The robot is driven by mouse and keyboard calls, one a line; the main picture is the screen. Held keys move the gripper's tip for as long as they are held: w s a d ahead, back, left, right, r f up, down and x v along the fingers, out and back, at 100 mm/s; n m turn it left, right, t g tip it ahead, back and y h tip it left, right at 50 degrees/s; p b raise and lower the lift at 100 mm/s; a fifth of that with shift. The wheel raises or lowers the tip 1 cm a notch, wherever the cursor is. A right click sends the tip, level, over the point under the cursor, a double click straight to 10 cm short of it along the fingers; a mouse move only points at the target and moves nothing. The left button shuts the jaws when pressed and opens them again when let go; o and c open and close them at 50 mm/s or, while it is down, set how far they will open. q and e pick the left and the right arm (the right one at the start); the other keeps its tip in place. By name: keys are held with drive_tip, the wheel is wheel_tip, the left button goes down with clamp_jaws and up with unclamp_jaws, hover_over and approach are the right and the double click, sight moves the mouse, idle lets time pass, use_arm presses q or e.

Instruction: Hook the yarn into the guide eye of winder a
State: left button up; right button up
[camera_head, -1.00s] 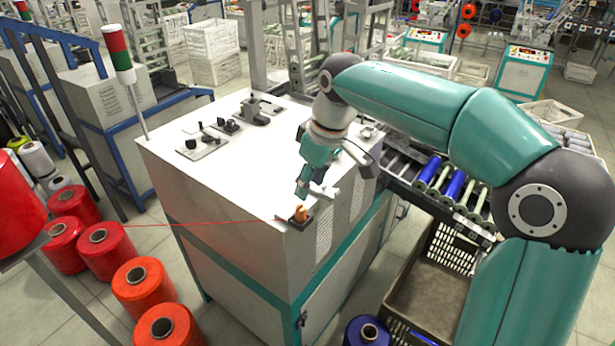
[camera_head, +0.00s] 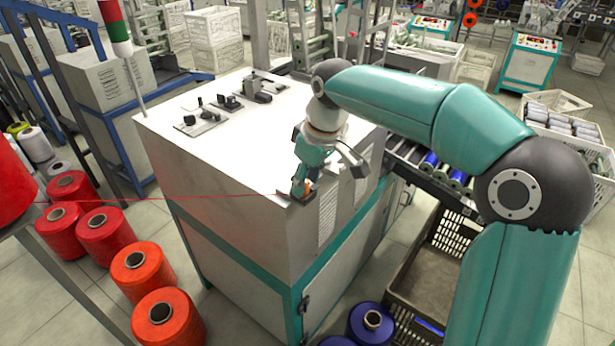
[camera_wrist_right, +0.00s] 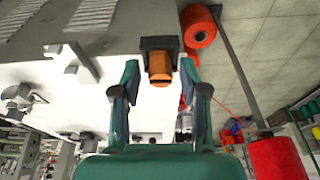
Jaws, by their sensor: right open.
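The red yarn (camera_head: 165,197) runs in a thin, nearly straight line from the left to a small orange piece (camera_head: 308,186) on a dark base (camera_head: 285,196) at the near corner of the white winder top. My right gripper (camera_head: 301,186) is down at this piece. In the right wrist view its two fingers are apart, one on each side of the orange piece (camera_wrist_right: 160,68), with gaps visible. The yarn's end at the piece is too small to make out. I cannot tell which fitting is the guide eye. My left gripper is not in view.
Small dark fittings (camera_head: 200,120) stand further back on the winder top (camera_head: 165,125). Red and orange cones (camera_head: 135,270) stand on the floor at left. A dark crate (camera_head: 425,270) is at right of the cabinet. A red-green signal post (camera_head: 118,35) rises at the back left corner.

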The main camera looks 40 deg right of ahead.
clamp_jaws()
drive_tip(key=p+v, duration=0.2)
drive_tip(key=w+p+v, duration=0.1)
drive_tip(key=p+v, duration=0.1)
drive_tip(key=shift+a+r, duration=0.15)
drive_tip(key=shift+r, duration=0.25)
drive_tip(key=shift+f, duration=0.1)
